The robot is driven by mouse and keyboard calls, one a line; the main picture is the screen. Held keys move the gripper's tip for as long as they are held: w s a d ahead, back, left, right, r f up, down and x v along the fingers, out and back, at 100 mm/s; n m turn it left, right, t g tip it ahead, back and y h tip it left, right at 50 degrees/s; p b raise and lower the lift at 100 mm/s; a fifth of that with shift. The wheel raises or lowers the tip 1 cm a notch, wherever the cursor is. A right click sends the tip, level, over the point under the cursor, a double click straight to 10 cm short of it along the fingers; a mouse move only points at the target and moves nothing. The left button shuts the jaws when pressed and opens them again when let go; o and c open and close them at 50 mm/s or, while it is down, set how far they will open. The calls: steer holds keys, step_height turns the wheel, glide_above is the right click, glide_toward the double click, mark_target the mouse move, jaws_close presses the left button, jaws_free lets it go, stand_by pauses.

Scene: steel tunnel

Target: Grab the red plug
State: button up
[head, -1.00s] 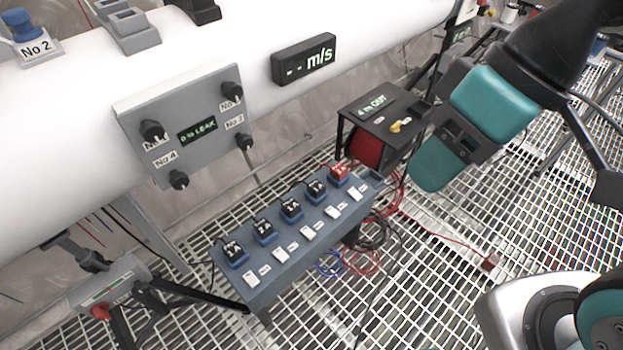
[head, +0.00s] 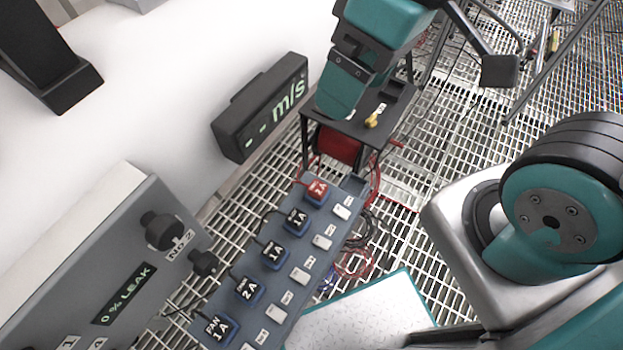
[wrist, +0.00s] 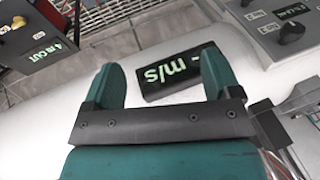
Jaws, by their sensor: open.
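The red plug (head: 317,190) sits in the far end socket of a blue-grey socket strip (head: 335,236), at the head of a row of black plugs (head: 297,220). My gripper (head: 338,98) is in the air above and beyond the red plug, near the cable reel box, not touching the plug. In the wrist view my gripper (wrist: 160,82) is open, with nothing between its two green fingers. The red plug is not clearly seen in the wrist view.
A black m/s display (head: 262,108) is fixed to the white tunnel left of my gripper. A box with a red cable reel (head: 340,144) stands just beyond the strip. A grey leak panel (head: 110,270) is at lower left. Loose cables lie on the grating.

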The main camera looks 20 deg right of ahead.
steer(key=w+d+f+m+h+b, duration=0.1)
steer(key=w+d+f+b, duration=0.15)
steer(key=f+b, duration=0.4)
steer(key=w+d+f+b, duration=0.1)
steer(key=w+f+b, duration=0.3)
steer(key=f, duration=0.5)
steer(key=n+b, duration=0.9)
steer(key=b, duration=0.3)
glide_above(318, 186)
steer(key=d, duration=0.5)
step_height(318, 186, down, 18)
steer(key=w+f+n+g+b, duration=0.2)
steer(key=w+f+n+g, duration=0.15)
steer(key=f+n, duration=0.45)
steer(key=a+f+b, duration=0.1)
steer(key=f, duration=0.1)
steer(key=s+a+f+n+b, duration=0.1)
steer(key=f, duration=0.2)
steer(key=s+a+f+n+b, duration=0.1)
steer(key=f, duration=0.2)
steer(key=shift+f+t+y, duration=0.25)
steer(key=shift+y, duration=0.15)
steer(key=shift+s+b+x, duration=0.2)
steer(key=shift+b+x, duration=1.25)
steer(key=shift+x, duration=1.6)
steer(key=shift+a+r, duration=0.1)
steer(key=shift+r, duration=0.1)
steer(key=shift+c, duration=0.5)
steer(key=c, duration=1)
